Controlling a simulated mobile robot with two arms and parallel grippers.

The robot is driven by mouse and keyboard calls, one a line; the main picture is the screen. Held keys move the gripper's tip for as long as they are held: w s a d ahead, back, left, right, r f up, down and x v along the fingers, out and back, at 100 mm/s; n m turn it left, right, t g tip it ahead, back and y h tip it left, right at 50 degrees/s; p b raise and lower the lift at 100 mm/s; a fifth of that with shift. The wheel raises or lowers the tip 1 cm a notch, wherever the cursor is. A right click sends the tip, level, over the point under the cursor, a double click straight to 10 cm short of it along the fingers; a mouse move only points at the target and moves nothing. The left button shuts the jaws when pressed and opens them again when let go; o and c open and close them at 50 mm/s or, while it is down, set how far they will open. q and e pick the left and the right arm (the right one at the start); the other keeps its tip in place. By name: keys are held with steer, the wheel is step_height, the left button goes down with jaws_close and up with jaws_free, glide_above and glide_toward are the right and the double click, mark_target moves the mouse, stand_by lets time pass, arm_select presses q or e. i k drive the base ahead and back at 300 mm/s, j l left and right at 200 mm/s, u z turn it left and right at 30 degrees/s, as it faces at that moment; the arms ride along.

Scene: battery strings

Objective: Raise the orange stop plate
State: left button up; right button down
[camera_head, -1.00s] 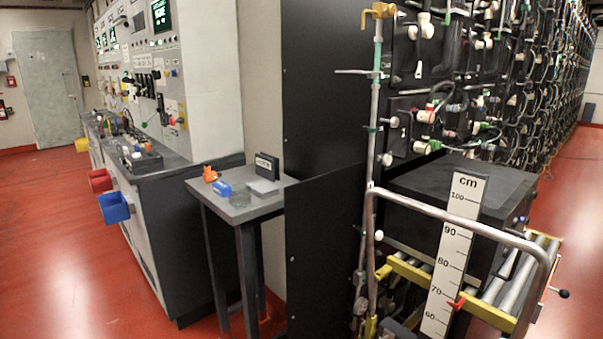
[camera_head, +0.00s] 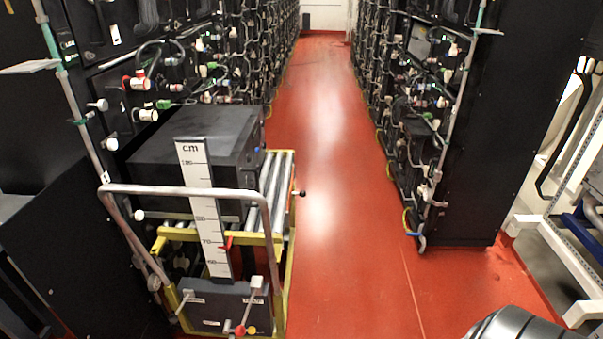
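I cannot make out an orange stop plate in the head view. A lift trolley (camera_head: 281,262) with a yellow frame stands at the left, in front of the left battery rack. It has a grey push handle (camera_head: 185,190), a roller bed (camera_head: 275,185) and a white cm scale (camera_head: 203,205) with a red pointer (camera_head: 229,242). A large black battery block (camera_head: 195,142) sits at the trolley's roller bed, partly behind the scale. A dark control box (camera_head: 222,304) with levers and red and yellow knobs is low at the front. Neither gripper is in view.
The red aisle floor (camera_head: 325,150) is clear between the left rack (camera_head: 200,55) and the right rack (camera_head: 490,130). A black lever knob (camera_head: 302,194) sticks out from the trolley into the aisle. A white metal frame (camera_head: 555,230) stands at the right edge.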

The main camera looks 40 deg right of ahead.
mark_target(303, 193)
steer(key=l+z, duration=0.3)
steer(key=i+l+z, duration=0.25)
steer(key=l+z, duration=0.3)
steer(key=i+l, duration=0.05)
steer(key=l, duration=0.05)
